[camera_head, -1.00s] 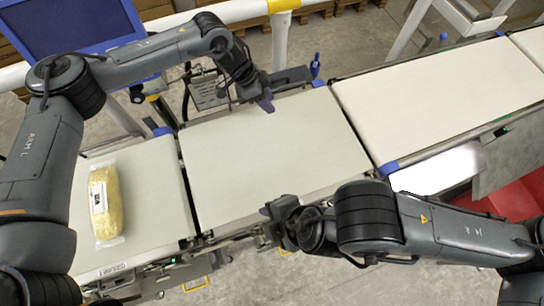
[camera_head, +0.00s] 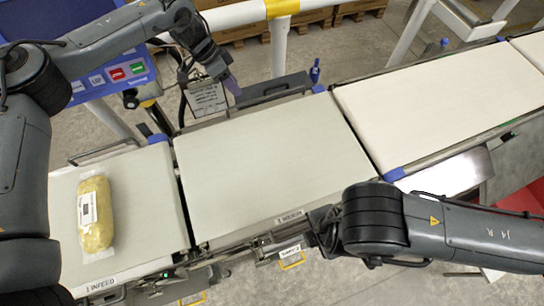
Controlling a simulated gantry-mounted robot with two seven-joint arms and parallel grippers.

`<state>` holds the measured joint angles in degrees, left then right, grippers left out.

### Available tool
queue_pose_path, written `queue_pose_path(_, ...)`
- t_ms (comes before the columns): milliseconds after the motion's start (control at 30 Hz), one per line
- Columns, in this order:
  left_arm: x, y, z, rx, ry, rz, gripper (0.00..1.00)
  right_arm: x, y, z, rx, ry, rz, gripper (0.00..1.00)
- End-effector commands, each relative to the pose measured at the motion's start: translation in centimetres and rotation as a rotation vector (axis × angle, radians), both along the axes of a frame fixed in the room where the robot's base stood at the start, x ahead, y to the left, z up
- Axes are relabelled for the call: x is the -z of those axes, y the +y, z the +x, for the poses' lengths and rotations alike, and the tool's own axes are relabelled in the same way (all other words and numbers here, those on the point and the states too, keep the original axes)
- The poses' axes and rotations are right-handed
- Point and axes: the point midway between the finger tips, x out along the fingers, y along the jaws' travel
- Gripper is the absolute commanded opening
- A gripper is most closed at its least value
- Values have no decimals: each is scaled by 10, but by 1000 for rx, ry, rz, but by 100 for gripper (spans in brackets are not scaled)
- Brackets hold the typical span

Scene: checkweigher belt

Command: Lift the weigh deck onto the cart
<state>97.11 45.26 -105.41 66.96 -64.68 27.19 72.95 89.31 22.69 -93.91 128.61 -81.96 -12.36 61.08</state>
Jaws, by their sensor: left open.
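The weigh deck (camera_head: 270,165) is the pale middle belt section, lying level between the infeed belt and the belt on the right. Its front edge has a label reading "2 WEIGH". My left gripper (camera_head: 233,86) is open and empty at the deck's back edge, near a dark bracket; I cannot tell whether it touches. My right gripper (camera_head: 322,228) is by the deck's front edge, towards its right corner. Its fingers are hidden or too dark to read, so its grip is unclear. I cannot make out a cart for certain.
A yellow packaged item (camera_head: 96,213) lies on the infeed belt (camera_head: 150,220). The outfeed belt (camera_head: 440,100) is bare. A red surface (camera_head: 526,203) shows at the right edge. A blue control panel (camera_head: 115,70) and white railing (camera_head: 235,17) stand behind.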

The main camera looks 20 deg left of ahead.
Motion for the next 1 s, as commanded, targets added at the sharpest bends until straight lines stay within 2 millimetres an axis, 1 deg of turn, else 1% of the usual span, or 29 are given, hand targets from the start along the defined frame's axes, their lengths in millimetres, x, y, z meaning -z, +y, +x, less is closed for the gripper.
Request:
queue_pose_path(300,44,-20,5,3,2,1,41,47,5,6,2,1,-3,24)
queue_pose_path(500,68,-31,9,2,2,1,41,74,9,10,1,1,-2,24)
queue_pose_path(700,83,-37,12,2,0,0,41,89,11,12,1,-1,-1,24)
queue_pose_path(833,87,-39,12,1,0,-1,41,94,12,13,0,-1,-1,24)
queue_pose_path(1000,87,-39,13,1,0,0,41,95,12,13,0,-1,-1,24)
